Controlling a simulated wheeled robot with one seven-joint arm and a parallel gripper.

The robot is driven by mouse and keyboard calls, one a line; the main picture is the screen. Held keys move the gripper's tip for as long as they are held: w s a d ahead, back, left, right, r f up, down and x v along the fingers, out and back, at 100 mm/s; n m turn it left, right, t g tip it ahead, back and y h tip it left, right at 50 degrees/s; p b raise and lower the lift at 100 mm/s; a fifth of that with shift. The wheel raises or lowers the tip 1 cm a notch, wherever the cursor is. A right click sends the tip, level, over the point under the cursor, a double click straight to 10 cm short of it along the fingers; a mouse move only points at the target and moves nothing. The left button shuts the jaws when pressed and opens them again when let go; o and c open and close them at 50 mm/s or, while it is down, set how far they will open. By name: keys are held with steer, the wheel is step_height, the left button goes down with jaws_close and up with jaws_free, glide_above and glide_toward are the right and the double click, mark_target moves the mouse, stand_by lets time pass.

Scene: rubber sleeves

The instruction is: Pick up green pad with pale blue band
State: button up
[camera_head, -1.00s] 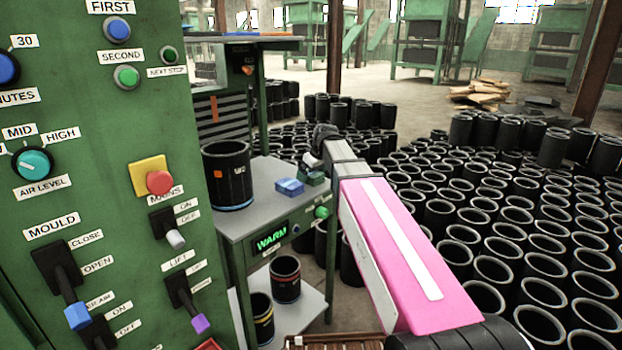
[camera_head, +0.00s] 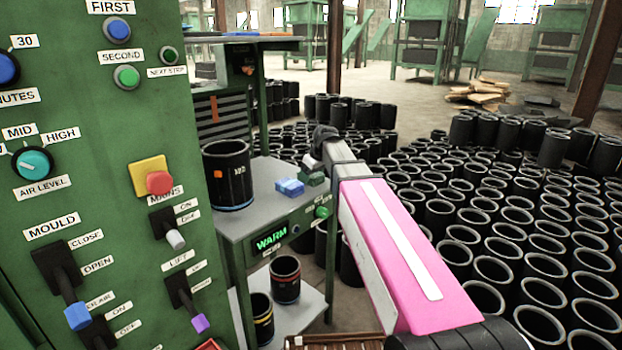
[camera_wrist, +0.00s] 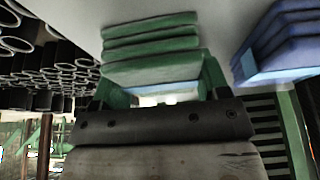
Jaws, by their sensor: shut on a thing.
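My gripper (camera_wrist: 160,93) is shut on a green pad with a pale blue band (camera_wrist: 150,70), at the bottom of the wrist view's green stack. The band shows as pale blue edges beside the jaws. More green pads (camera_wrist: 150,36) lie right against it in a ribbed stack. In the head view my gripper (camera_head: 313,161) is over the table's right edge, and the green pads (camera_head: 313,179) show just below it. My fingertips are small and partly hidden there, and I cannot tell whether the held pad is clear of the stack.
A blue pad stack (camera_head: 290,187) lies just left of the green one on the grey table (camera_head: 265,215). A black sleeve (camera_head: 227,175) stands at the table's left. A green control panel (camera_head: 110,200) fills the left. Many black sleeves (camera_head: 490,215) crowd the floor at right.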

steer(key=shift+r, duration=0.1)
steer(key=shift+r, duration=0.55)
steer(key=r, duration=0.2)
steer(key=a+r, duration=0.1)
steer(key=shift+s+r, duration=0.35)
steer(key=shift+r, duration=0.05)
steer(key=s+a+r, duration=0.1)
steer(key=a, duration=0.1)
steer(key=s+a+r, duration=0.2)
steer(key=a, duration=0.1)
steer(key=s+a+r, duration=0.2)
steer(key=shift+a+r, duration=0.2)
steer(key=shift+a, duration=0.15)
steer(key=shift+s+a+r, duration=0.35)
steer(key=shift+a+r, duration=0.05)
steer(key=shift+a, duration=0.15)
steer(key=shift+o, duration=0.5)
